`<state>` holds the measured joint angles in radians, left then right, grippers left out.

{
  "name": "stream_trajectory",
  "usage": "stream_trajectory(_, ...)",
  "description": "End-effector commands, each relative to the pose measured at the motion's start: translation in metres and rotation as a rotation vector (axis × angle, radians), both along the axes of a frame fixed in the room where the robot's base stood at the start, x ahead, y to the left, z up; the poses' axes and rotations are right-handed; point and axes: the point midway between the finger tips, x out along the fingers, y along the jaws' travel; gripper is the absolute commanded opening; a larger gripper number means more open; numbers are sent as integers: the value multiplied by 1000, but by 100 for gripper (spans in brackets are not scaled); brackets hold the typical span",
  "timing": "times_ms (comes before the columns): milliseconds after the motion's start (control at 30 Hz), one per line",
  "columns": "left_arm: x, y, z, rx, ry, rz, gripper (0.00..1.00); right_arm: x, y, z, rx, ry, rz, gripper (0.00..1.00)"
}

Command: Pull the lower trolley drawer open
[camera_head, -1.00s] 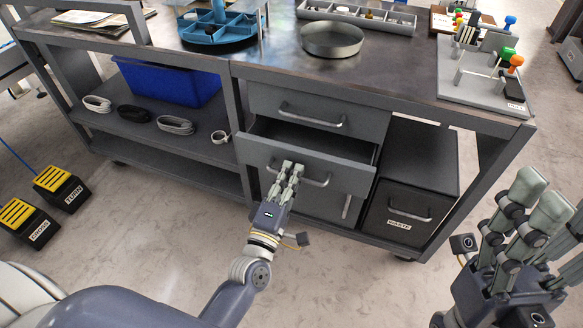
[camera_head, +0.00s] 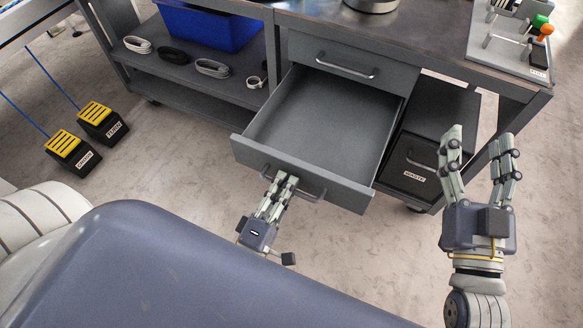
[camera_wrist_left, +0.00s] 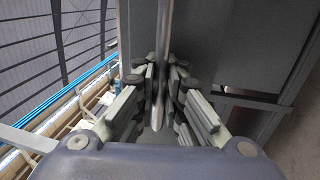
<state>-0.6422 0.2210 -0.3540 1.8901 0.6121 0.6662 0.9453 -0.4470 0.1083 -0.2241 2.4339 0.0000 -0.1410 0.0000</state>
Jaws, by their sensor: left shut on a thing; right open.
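The lower trolley drawer (camera_head: 312,128) is pulled far out in the head view, and its grey interior looks empty. Its bar handle (camera_head: 313,194) runs along the front. My left gripper (camera_head: 284,182) is shut on this handle, left of its middle; the handle also shows between the fingers in the left wrist view (camera_wrist_left: 163,50). The upper drawer (camera_head: 345,66) is shut. My right gripper (camera_head: 481,150) is open and empty, held up at the right, apart from the trolley.
A black bin (camera_head: 408,166) labelled WASTE stands right of the drawer. A blue bin (camera_head: 212,24) and coiled cables (camera_head: 212,68) are on the left shelf. Two yellow-topped foot pedals (camera_head: 98,118) are on the floor at left. A rack with coloured knobs (camera_head: 512,45) sits on the top.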

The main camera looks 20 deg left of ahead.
Motion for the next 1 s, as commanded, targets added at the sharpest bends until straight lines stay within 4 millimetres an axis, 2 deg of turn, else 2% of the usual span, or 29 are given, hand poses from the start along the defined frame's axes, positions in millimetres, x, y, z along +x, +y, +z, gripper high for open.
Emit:
stream_trajectory(133, -7, -1, -2, 0, 6, -4, 0, 1, 0, -6, -8, 31, -2, 57)
stream_trajectory(467, -7, -1, -3, 0, 7, -4, 0, 1, -1, -7, -10, 36, -2, 57)
stream_trajectory(533, -7, -1, -3, 0, 7, -4, 16, 1, -1, -7, -9, 35, -2, 57)
stream_trajectory(567, -7, -1, -3, 0, 7, -4, 17, 1, -1, -7, -9, 35, -2, 57)
stream_trajectory(867, -7, 0, -2, 0, 3, -2, 17, 2, 0, -7, -10, 35, -1, 57)
stream_trajectory(1000, -17, 0, -4, 1, 5, -2, 17, 2, 0, -7, -10, 35, -1, 57)
